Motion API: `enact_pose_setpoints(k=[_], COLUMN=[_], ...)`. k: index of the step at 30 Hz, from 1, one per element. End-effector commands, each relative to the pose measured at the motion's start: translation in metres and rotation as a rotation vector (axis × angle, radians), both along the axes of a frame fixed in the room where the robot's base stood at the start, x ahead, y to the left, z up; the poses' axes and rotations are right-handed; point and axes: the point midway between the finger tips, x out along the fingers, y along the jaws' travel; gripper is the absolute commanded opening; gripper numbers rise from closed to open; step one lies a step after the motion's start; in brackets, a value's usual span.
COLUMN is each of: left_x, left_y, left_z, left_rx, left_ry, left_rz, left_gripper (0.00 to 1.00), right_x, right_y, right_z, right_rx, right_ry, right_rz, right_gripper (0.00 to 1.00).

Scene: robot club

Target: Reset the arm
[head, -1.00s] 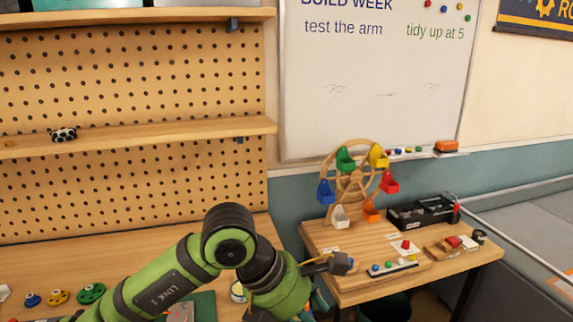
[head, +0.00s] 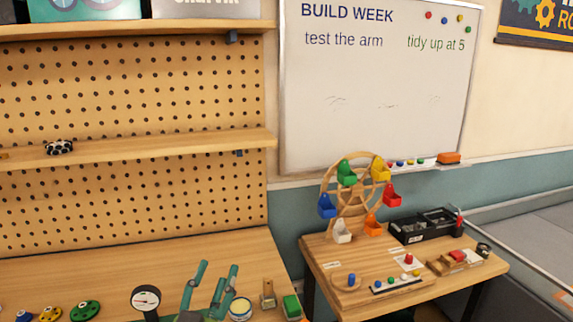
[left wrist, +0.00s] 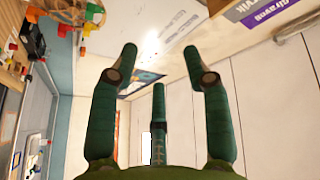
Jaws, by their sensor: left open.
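My left gripper (head: 214,282) stands at the bottom of the head view, its teal fingers pointing up and spread apart, with nothing between them. In the left wrist view (left wrist: 160,62) its dark green fingers are also spread and empty, against the wall and ceiling. A red knob (head: 409,258) sits on a white card on the side table (head: 330,255). In front of it is a strip (head: 398,285) with small coloured buttons. A blue knob (head: 351,280) stands to the strip's left. My right gripper is not in view.
A Ferris wheel model (head: 350,200) with coloured buckets and a black toolbox (head: 425,226) stand on the side table. On the workbench (head: 60,275) are a gauge (head: 146,299), a round tin (head: 240,308), a green block (head: 292,306) and coloured wheels (head: 85,310). A pegboard rises behind.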

Motion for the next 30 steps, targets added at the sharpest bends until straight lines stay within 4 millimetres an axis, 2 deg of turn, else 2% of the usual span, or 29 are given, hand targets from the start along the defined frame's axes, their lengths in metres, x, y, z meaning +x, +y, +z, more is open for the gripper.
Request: enact_pose_setpoints(k=[1,3,5,6,9,12,15,19,23,30], left_x=[-0.004,-0.015,-0.031,-0.045,-0.084,-0.123,-0.16,-0.206,-0.25,-0.238], left_y=[0.017,0.037,0.05,0.058,0.069,0.074,0.076,0.076,0.075,0.073], left_z=[-0.036,-0.085,-0.125,-0.152,-0.205,-0.242,-0.268,-0.292,-0.307,-0.389], left_rx=[-0.05,-0.112,-0.155,-0.181,-0.232,-0.262,-0.283,-0.301,-0.313,-0.303], left_ry=[0.138,0.331,0.495,0.603,0.842,1.033,1.193,1.373,1.54,1.566], left_rz=[0.047,0.108,0.155,0.181,0.232,0.264,0.285,0.301,0.31,0.315], left_gripper=[0.48,0.48,0.48,0.48,0.48,0.48,0.48,0.48,0.48,0.48], right_x=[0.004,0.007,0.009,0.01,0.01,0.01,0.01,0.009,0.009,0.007], right_y=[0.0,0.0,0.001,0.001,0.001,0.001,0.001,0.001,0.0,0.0], right_z=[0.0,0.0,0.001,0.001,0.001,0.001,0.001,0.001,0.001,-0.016], right_rx=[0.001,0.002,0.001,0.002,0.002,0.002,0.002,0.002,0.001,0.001], right_ry=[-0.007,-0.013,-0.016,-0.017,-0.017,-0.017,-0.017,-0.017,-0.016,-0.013], right_rz=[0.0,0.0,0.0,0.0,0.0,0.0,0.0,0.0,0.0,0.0], right_gripper=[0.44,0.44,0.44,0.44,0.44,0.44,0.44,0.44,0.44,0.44])
